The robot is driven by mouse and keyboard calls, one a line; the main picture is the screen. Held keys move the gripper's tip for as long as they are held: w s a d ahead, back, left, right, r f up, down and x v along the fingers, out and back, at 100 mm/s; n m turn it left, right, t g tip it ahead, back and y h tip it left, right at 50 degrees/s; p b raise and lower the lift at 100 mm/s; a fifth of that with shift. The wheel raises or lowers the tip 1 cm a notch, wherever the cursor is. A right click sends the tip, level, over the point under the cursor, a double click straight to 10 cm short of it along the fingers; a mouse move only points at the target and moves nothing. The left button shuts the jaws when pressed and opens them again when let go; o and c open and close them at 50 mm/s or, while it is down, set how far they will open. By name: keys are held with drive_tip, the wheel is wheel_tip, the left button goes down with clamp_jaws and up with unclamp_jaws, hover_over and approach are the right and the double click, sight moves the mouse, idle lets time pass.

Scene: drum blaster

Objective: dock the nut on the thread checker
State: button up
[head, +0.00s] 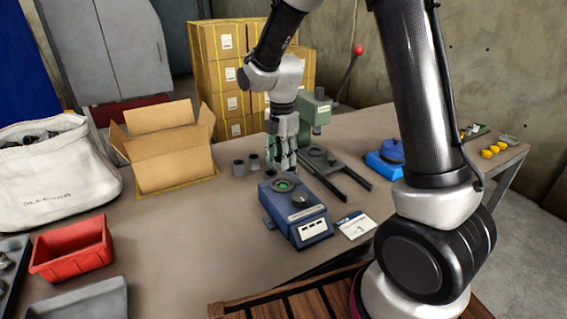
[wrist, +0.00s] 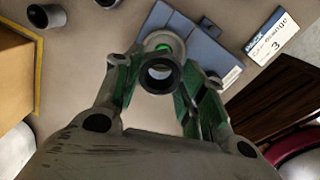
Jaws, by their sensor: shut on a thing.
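The thread checker (head: 314,229) is a blue box on the table in the head view, with a round seat lit green on its left part and a dark knob beside it. In the wrist view the checker (wrist: 198,42) lies beyond my fingertips. My gripper (head: 287,165) points down just behind and above the checker. In the wrist view my gripper (wrist: 160,82) is shut on the nut (wrist: 160,73), a dark ring with an open hole. The nut is apart from the green-lit seat, which shows just past it. I cannot make out the nut in the head view.
A green press (head: 314,112) stands behind the checker. Dark cylinders (head: 239,168) stand left of my gripper. A white card (head: 356,225) lies right of the checker. An open cardboard box (head: 170,158) and a red bin (head: 72,248) are at left. The table's front middle is clear.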

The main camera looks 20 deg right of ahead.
hover_over(283, 186)
drive_tip(key=shift+f, duration=2.9)
drive_tip(key=shift+f, duration=0.65)
drive_tip(key=o, duration=0.9)
drive_tip(key=shift+r, duration=0.15)
drive_tip(key=shift+r, duration=5.4)
